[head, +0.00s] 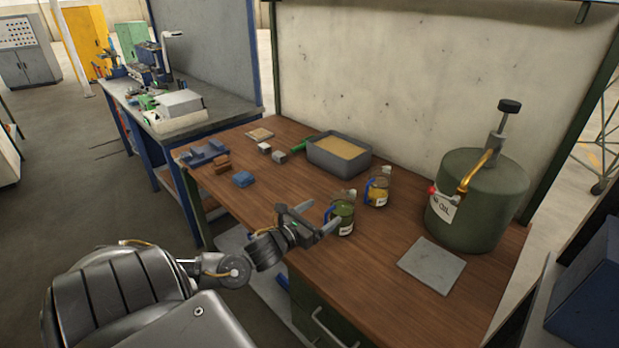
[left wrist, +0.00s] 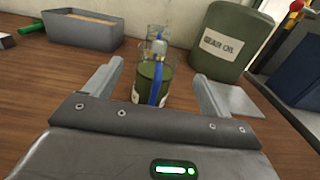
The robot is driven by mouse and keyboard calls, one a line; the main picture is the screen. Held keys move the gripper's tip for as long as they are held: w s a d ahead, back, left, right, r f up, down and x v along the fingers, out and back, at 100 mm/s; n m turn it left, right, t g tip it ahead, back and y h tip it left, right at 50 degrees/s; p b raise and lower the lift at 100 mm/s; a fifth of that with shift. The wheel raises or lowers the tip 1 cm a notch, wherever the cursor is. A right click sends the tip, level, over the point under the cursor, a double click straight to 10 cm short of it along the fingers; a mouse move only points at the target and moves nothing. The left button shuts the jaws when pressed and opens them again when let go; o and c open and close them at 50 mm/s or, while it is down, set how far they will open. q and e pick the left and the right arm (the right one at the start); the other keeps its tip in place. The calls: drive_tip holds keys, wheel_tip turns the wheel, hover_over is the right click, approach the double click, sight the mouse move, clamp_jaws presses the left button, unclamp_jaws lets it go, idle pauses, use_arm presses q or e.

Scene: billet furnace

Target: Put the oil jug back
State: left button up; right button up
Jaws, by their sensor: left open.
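A clear jug with dark green contents, a blue handle and a white label (head: 342,218) stands upright on the wooden bench. A similar jug with yellow contents (head: 378,187) stands just behind it. My left gripper (head: 322,215) is open at the green jug. In the left wrist view the green jug (left wrist: 150,84) shows between and just beyond the open fingers, its blue handle facing me. I cannot tell whether a finger touches it. A grey square plate (head: 431,265) lies bare in front of the oil drum. My right gripper is out of view.
A green gear-oil drum (head: 485,200) with a pump stands at the right. A grey tub of sand-coloured material (head: 339,160) sits at the back. Small blocks (head: 243,179) and a blue fixture (head: 203,153) lie at the left. The bench between blocks and jugs is mostly clear.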

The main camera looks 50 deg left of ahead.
use_arm(q)
drive_tip(key=s, duration=0.4)
drive_tip(key=shift+s+b, duration=0.25)
drive_tip(key=shift+b, duration=0.05)
drive_tip(key=shift+d, duration=0.1)
